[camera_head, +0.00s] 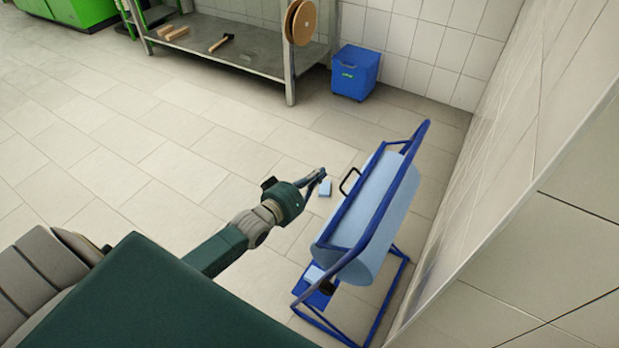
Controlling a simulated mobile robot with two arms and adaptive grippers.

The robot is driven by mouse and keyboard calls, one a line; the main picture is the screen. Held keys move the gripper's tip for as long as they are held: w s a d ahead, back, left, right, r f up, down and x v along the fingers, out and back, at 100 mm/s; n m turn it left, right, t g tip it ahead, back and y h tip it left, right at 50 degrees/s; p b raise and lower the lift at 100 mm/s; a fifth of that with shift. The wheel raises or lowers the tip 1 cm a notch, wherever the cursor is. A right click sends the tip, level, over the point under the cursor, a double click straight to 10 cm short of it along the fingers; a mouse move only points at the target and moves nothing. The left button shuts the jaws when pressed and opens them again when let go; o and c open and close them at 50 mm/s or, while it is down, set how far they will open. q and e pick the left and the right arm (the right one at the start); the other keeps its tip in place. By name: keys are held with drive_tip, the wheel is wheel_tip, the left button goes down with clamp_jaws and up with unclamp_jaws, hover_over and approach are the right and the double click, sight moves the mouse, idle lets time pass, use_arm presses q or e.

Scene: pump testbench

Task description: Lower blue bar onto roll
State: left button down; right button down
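A large light blue roll (372,205) sits in a blue tubular stand (397,290) right of centre. A long blue bar (396,193) runs lengthwise along the roll, from its far end to its near end. I cannot tell whether the bar touches the roll. A black handle (348,183) sticks out at the roll's left side. My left gripper (321,179) is left of this handle, apart from it and from the bar. Its fingers are small and seen at an angle, so I cannot tell how far they are open. My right gripper is not in view.
A small light blue piece (325,189) shows just beside my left fingertips. A tiled wall (560,190) rises close to the stand's right. A blue bin (355,73) and a metal shelf table (245,55) stand at the back. The floor (130,140) on the left is clear.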

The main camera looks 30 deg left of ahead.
use_arm(q)
drive_tip(key=v, duration=0.3)
drive_tip(key=shift+s, duration=0.3)
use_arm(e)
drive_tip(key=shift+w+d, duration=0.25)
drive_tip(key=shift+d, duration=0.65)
